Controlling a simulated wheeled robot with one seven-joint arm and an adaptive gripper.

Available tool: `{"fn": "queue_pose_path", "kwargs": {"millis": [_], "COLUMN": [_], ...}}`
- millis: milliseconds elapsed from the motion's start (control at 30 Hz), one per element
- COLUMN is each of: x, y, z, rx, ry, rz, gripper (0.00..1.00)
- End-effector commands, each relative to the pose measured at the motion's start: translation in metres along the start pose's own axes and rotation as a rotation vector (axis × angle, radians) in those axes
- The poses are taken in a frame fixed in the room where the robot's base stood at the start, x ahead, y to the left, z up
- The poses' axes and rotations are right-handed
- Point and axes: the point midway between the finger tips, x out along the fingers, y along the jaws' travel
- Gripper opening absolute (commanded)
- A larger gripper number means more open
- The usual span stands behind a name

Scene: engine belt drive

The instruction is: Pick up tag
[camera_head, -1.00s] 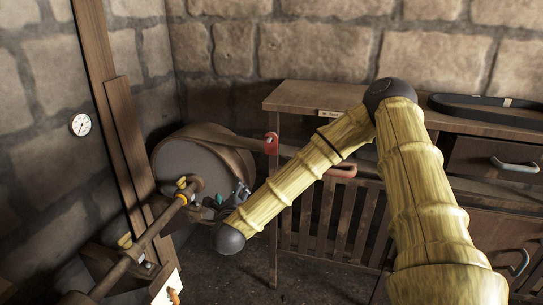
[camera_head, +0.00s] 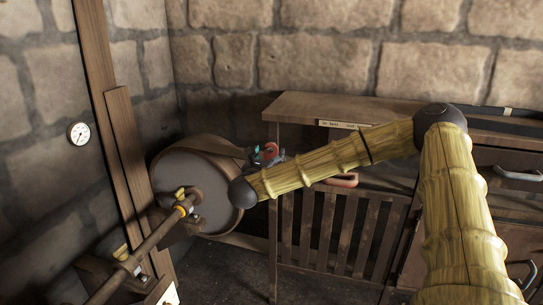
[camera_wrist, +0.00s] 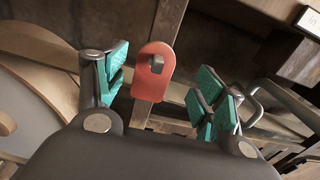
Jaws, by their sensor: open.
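The red tag (camera_wrist: 153,75), with a hole near its top, hangs by a post of the wooden bench. It also shows in the head view (camera_head: 270,151), partly hidden by my gripper. My gripper (camera_wrist: 163,88) is open, with teal pads on either side of the tag in the wrist view. The tag sits nearer the left pad, and no contact with either pad is clear. How far the fingertips are from it in depth I cannot tell.
The wooden bench (camera_head: 300,108) carries a pale label (camera_head: 342,125) on its front edge. A red handle (camera_head: 343,180) is below its top. A large drum (camera_head: 185,180) and a pipe with a brass fitting (camera_head: 182,208) are at the left.

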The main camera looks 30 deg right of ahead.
Motion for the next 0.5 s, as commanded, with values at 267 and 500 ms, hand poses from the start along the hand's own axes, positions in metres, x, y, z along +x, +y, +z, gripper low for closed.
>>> {"fn": "queue_pose_path", "kwargs": {"millis": [267,500], "x": [0.028,0.051], "y": [0.004,0.005], "z": [0.006,0.005], "rx": [0.000,-0.001], "ry": [-0.001,0.000], "rz": [-0.002,-0.001], "gripper": [0.70,0.70]}}
